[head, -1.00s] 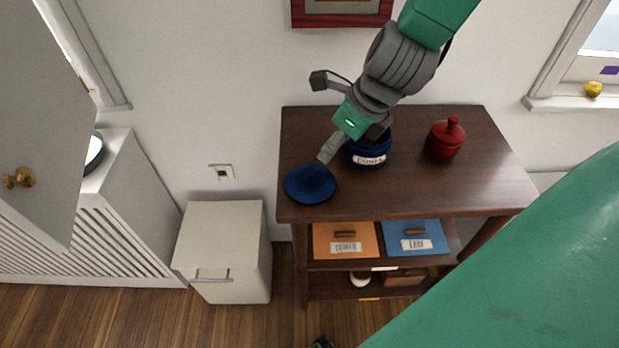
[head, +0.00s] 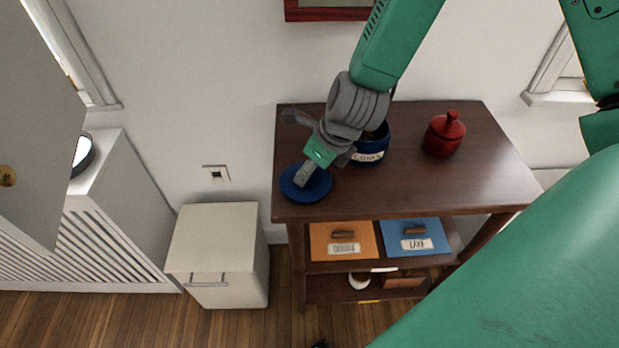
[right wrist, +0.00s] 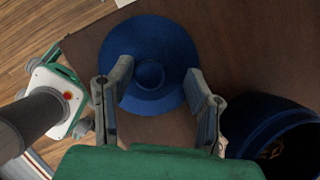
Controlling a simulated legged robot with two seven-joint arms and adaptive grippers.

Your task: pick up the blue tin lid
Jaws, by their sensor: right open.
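The blue tin lid (head: 318,188) lies near the front left corner of the dark wooden table top. In the right wrist view the lid (right wrist: 155,35) is a round disc with a small round knob (right wrist: 149,74) in its middle. My right gripper (head: 301,180) is over the lid in the head view. In the right wrist view its two fingers (right wrist: 160,78) are open, one on each side of the knob. I cannot tell whether they touch the lid. My left gripper is not in view.
An open blue tin (head: 371,148) with a white label stands just right of the lid, close to my right gripper. A red lidded pot (head: 444,134) stands farther right. Orange (head: 343,241) and blue (head: 413,238) panels sit below. A white cabinet (head: 215,240) stands left.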

